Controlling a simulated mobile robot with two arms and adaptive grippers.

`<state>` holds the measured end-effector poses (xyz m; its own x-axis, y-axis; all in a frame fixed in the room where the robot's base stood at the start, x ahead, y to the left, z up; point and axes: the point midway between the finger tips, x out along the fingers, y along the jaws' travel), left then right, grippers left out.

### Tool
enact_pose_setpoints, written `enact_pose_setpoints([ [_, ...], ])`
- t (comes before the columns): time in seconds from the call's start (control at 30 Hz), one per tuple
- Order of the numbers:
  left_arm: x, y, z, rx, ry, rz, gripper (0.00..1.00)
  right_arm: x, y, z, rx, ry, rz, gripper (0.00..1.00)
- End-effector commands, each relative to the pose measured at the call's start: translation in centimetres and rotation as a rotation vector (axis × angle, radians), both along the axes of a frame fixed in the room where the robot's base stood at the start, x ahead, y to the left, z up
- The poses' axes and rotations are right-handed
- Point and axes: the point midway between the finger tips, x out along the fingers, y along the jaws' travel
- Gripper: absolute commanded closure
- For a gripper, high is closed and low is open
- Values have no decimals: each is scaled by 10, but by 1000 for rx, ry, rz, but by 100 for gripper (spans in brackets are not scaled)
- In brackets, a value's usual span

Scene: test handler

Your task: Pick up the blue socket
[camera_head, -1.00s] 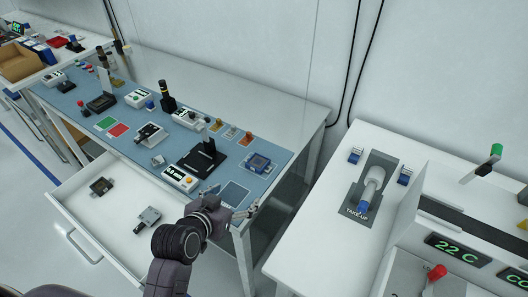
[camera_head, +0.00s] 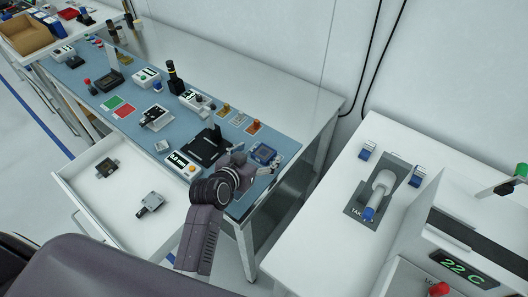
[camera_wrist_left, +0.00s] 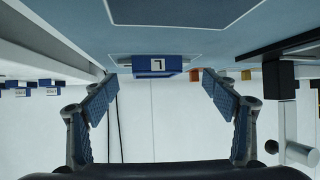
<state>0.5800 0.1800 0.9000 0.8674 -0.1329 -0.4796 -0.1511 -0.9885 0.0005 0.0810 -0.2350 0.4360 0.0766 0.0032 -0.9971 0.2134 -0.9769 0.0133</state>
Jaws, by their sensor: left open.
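The blue socket (camera_head: 263,153) sits near the right end of the blue mat on the workbench. In the left wrist view a blue block (camera_wrist_left: 157,65) with a white "L" label shows just beyond my fingertips, centred between them; it appears to be the same socket. My left gripper (camera_head: 262,170) is at the near side of the socket in the head view, partly overlapping its front edge. In the left wrist view the left gripper (camera_wrist_left: 158,90) is open, with nothing between its fingers. Whether a finger touches the socket cannot be told. My right gripper is not in view.
A black fixture (camera_head: 207,146) with an upright post and a white display box (camera_head: 182,165) stand left of the gripper. Coloured small parts (camera_head: 238,119) lie behind. An open drawer (camera_head: 120,210) is at lower left. A white table (camera_head: 310,225) stands across a gap.

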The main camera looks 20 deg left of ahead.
Motion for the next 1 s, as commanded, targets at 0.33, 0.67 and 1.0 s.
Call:
enact_pose_setpoints([
  [0.33,14,-2,-9,1,1,0,21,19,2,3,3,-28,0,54],
  [0.67,14,-2,-9,1,1,0,45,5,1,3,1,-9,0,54],
  [1.0,13,-2,-11,2,6,0,83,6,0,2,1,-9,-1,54],
])
